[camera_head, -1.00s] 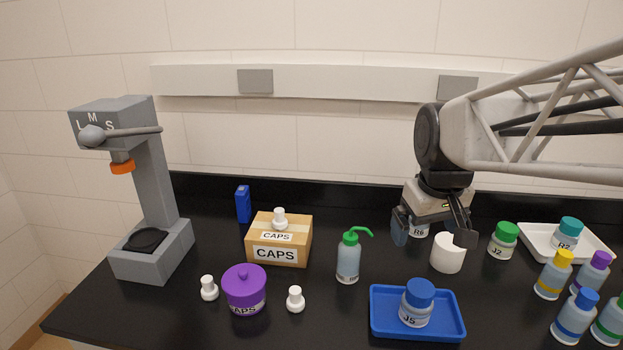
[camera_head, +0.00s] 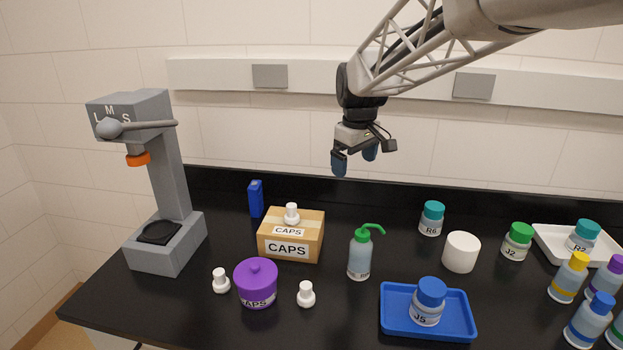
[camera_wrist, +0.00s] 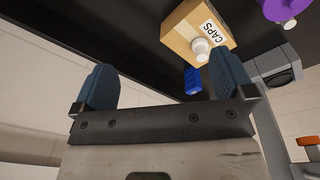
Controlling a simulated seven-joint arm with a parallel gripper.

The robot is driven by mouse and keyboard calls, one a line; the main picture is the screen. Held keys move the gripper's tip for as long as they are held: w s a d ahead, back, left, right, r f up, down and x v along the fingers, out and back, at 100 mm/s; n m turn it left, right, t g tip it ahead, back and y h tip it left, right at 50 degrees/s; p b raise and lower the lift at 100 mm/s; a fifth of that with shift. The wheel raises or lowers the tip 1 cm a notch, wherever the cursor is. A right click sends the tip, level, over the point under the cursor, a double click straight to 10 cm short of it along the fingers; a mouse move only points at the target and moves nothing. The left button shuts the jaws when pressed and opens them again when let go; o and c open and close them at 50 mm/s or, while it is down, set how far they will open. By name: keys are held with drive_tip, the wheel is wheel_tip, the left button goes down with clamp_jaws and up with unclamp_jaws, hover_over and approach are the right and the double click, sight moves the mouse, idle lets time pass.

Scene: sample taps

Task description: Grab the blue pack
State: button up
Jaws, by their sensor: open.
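The blue pack (camera_head: 256,199) is a small upright blue box at the back of the black bench, behind the left end of the cardboard CAPS box. In the wrist view the blue pack (camera_wrist: 192,81) shows beyond my fingers, beside the cardboard box. My gripper (camera_head: 355,168) is raised in front of the wall, above the back of the bench, to the right of the pack and well apart from it. In the wrist view my gripper (camera_wrist: 168,85) has its two blue-grey fingers spread wide with nothing between them.
The cardboard CAPS box (camera_head: 288,249) with a white cap on top stands close in front of the pack. A grey press (camera_head: 170,190) stands to the left. A green-topped wash bottle (camera_head: 359,258), bottle R6 (camera_head: 431,219) and a blue tray (camera_head: 393,321) are to the right.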

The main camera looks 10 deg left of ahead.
drive_tip(key=w+a+f+n, duration=0.45)
drive_tip(key=w+a, duration=0.65)
drive_tip(key=a, duration=0.4)
drive_tip(key=n+g, duration=0.1)
drive_tip(key=n, duration=0.3)
hover_over(254, 184)
wheel_tip(254, 184, down, 10)
drive_tip(key=shift+s+d+r, duration=0.1)
drive_tip(key=shift+r, duration=0.1)
drive_tip(key=shift+f, duration=1.3)
drive_tip(key=shift+f, duration=2.6)
